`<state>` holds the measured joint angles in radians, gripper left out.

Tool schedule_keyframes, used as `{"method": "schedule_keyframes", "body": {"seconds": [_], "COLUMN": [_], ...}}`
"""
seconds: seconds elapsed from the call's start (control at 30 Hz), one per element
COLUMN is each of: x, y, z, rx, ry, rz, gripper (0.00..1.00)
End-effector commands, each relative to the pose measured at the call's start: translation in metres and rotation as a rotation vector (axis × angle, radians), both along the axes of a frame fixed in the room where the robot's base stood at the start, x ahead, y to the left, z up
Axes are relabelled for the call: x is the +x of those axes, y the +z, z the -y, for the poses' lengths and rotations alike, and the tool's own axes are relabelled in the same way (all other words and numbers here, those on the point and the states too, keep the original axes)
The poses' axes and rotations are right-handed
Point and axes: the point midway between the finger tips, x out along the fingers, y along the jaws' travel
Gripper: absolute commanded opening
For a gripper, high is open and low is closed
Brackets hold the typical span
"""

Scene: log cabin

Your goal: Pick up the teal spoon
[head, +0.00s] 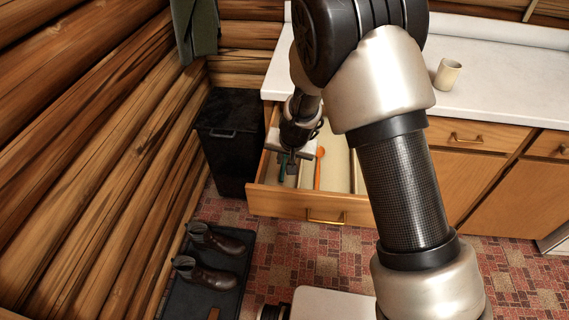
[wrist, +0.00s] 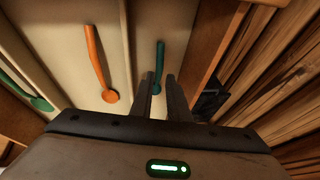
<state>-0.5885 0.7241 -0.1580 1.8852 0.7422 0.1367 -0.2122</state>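A teal spoon (wrist: 159,65) lies in a narrow compartment of the open drawer, its bowl end toward my gripper. In the wrist view my gripper (wrist: 159,90) is open, with the spoon's bowl showing in the gap between its fingers. I cannot tell how far above the spoon the fingertips are. In the head view my gripper (head: 292,168) points down into the left part of the drawer (head: 290,203), and a bit of teal (head: 281,166) shows beside it.
An orange spoon (wrist: 97,62) lies in the compartment to the left, and a green spoon (wrist: 38,101) lies farther left. The drawer's side wall is close on the right in the wrist view. A black bin (head: 228,140) stands left of the drawer. A mug (head: 447,74) is on the counter.

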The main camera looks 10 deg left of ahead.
Motion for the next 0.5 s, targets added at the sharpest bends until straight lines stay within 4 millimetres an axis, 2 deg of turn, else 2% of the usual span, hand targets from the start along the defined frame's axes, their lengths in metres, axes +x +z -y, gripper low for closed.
{"method": "schedule_keyframes", "body": {"seconds": [0.33, 0.5], "x": [0.017, 0.022], "y": [-0.04, -0.048], "z": [-0.006, -0.008], "rx": [-0.001, 0.0], "ry": [-0.001, 0.001], "rz": [-0.001, 0.0], "gripper": [0.15, 0.15]}}
